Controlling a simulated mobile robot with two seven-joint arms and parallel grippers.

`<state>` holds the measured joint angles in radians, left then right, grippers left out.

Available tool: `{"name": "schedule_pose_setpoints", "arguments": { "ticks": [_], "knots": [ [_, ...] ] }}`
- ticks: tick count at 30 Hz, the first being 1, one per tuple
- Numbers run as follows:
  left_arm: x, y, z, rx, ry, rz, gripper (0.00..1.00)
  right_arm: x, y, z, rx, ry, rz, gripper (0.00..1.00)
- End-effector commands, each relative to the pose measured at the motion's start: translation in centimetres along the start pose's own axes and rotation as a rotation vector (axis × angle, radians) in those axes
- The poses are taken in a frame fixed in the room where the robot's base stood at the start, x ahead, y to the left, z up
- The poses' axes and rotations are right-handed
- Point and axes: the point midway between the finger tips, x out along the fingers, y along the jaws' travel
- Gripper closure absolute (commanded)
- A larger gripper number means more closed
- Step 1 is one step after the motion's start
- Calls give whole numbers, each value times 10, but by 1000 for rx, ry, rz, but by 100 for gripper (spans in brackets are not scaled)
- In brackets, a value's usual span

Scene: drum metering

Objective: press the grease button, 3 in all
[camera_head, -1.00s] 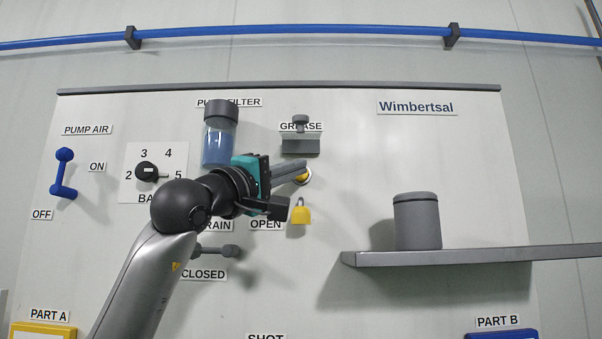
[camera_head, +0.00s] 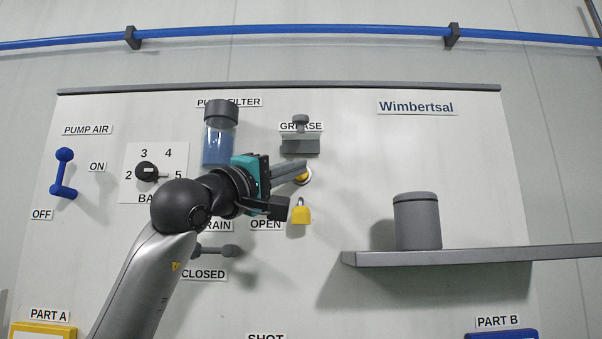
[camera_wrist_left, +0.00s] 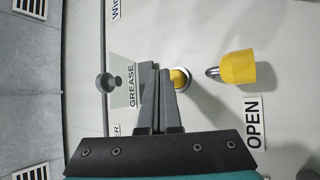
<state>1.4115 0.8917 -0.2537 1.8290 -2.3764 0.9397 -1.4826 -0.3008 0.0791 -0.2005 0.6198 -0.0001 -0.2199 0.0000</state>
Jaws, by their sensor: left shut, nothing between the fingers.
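The grease button (camera_head: 304,177) is a small yellow button in a pale ring, below the GREASE label (camera_head: 301,127) and its grey fitting. It also shows in the left wrist view (camera_wrist_left: 181,79), partly hidden by my fingers. My left gripper (camera_head: 303,166) is shut and empty, with its fingertips right at the button in the head view. In the left wrist view the fingertips (camera_wrist_left: 157,68) overlap the button's edge. I cannot tell whether they touch it. My right gripper is not in view.
A yellow padlock (camera_head: 300,212) hangs just below the button. A grey shelf (camera_head: 440,258) with a grey canister (camera_head: 417,222) juts out at the right. The filter bowl (camera_head: 219,140) and black dial (camera_head: 147,171) are to the left. The panel right of the button is clear.

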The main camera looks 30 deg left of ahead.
Motion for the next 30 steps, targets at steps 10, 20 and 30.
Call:
{"name": "schedule_pose_setpoints", "arguments": {
  "ticks": [10,20,30],
  "knots": [
    [1,-1,-1,0,0,-1,100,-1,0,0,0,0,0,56],
    [6,-4,-4,0,-1,-1,100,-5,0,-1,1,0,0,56],
    [7,-5,-5,0,0,-1,100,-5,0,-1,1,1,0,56]
  ]
}}
